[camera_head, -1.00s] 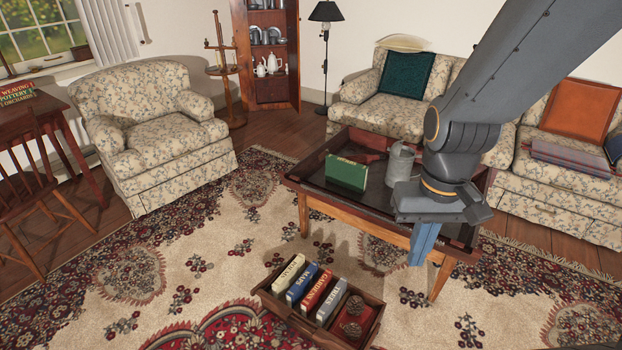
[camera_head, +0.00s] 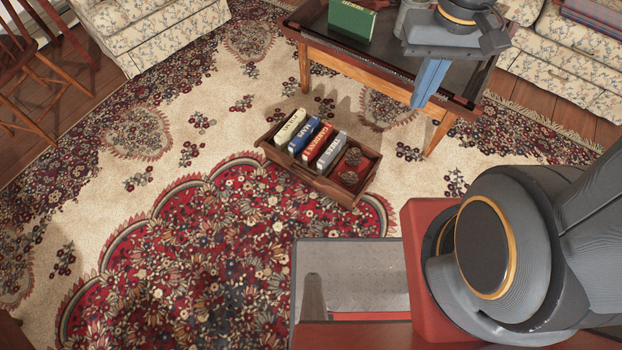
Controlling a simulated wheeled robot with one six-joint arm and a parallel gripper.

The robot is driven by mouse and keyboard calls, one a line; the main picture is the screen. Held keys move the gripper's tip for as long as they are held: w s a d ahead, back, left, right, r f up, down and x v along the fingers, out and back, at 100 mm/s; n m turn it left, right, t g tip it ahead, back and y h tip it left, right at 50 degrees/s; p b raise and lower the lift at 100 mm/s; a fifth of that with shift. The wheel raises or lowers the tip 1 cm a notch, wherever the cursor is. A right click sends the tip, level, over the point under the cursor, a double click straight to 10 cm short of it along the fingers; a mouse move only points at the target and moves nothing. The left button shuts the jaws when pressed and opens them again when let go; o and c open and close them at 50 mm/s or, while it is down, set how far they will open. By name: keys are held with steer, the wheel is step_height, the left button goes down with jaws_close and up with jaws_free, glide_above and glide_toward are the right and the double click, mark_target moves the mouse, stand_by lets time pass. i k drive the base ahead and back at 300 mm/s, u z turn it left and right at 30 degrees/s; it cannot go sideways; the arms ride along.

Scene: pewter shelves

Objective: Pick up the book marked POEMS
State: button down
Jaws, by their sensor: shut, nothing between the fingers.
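An open wooden crate (camera_head: 322,186) stands on the rug and holds a row of upright books. They are a cream book (camera_head: 291,127), a blue book (camera_head: 304,136), a red book (camera_head: 318,143) and a grey book (camera_head: 331,152). A green book (camera_head: 352,20) stands on the coffee table. The cover lettering is too small to read surely, so I cannot tell which is marked POEMS. My gripper (camera_head: 420,98) points down with its blue fingers shut and empty. In the picture it overlaps the coffee table's front edge, right of and above the crate. It appears apart from the books.
Two brown, round, textured objects (camera_head: 350,172) lie in the crate's right end. The coffee table (camera_head: 350,62) stands behind it, with a grey metal can (camera_head: 408,17) on top. A patterned sofa is at upper right and an armchair (camera_head: 150,35) at upper left. The rug left of the crate is clear.

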mark_target(293, 126)
steer(key=u, duration=2.2)
steer(key=i, duration=1.55)
steer(key=z, duration=3.45)
